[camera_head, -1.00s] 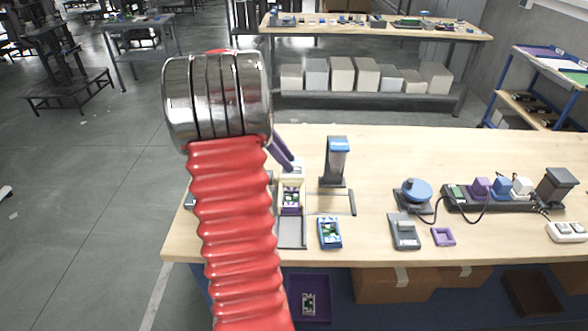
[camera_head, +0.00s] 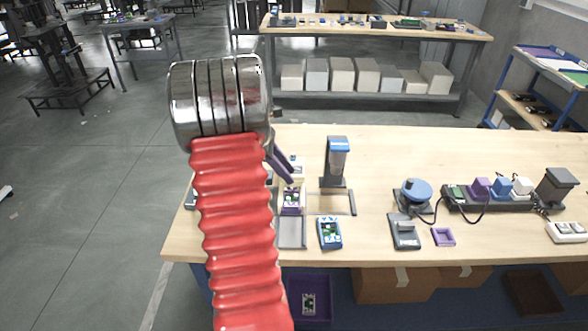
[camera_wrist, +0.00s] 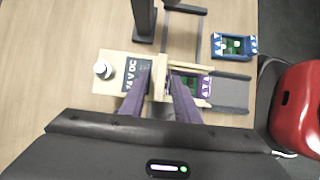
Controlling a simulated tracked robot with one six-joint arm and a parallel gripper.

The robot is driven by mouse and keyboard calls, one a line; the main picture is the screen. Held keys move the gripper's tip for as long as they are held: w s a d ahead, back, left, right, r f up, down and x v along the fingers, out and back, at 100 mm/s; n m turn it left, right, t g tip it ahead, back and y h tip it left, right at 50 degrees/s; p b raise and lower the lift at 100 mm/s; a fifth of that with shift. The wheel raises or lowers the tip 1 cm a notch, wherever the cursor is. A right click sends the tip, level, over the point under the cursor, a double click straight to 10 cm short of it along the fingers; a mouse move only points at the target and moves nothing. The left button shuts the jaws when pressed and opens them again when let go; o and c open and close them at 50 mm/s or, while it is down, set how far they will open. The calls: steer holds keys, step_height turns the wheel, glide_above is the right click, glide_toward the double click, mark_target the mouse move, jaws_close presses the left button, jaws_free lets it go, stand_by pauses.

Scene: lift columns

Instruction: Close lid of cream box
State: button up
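The cream box (camera_wrist: 172,68) shows in the wrist view with a purple-framed green circuit board (camera_wrist: 194,86) inside. A cream panel (camera_wrist: 111,58) with a round knob and a dark "24 V DC" label lies to its left; it looks like the lid, swung open. In the head view the box (camera_head: 281,200) is partly hidden by my arm and fingers. My gripper (camera_wrist: 160,72) has two purple fingers apart, one on each side of a cream upright edge between panel and box. Whether they touch it is unclear. My gripper (camera_head: 287,170) shows in the head view just above the box.
A grey flat tray (camera_wrist: 231,92) lies beside the box. A blue device (camera_head: 330,232) lies to the right, and a dark stand with a blue top (camera_head: 337,160) rises behind it. A round blue knob device (camera_head: 415,192) and a plug strip (camera_head: 495,205) are farther right.

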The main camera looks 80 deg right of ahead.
steer(key=shift+a+f, duration=0.25)
steer(key=shift+f, duration=0.25)
steer(key=c, duration=0.6)
steer(key=shift+a, duration=0.15)
steer(key=shift+s+a, duration=0.3)
steer(key=shift+a, duration=1.05)
steer(key=shift+s+a, duration=0.35)
steer(key=shift+a, duration=1.05)
steer(key=shift+s+a, duration=0.3)
steer(key=shift+a, duration=1.05)
steer(key=o, duration=0.8)
steer(key=shift+r, duration=0.2)
step_height(320, 180, up, 6)
steer(key=shift+d+r, duration=0.1)
steer(key=shift+d, duration=0.05)
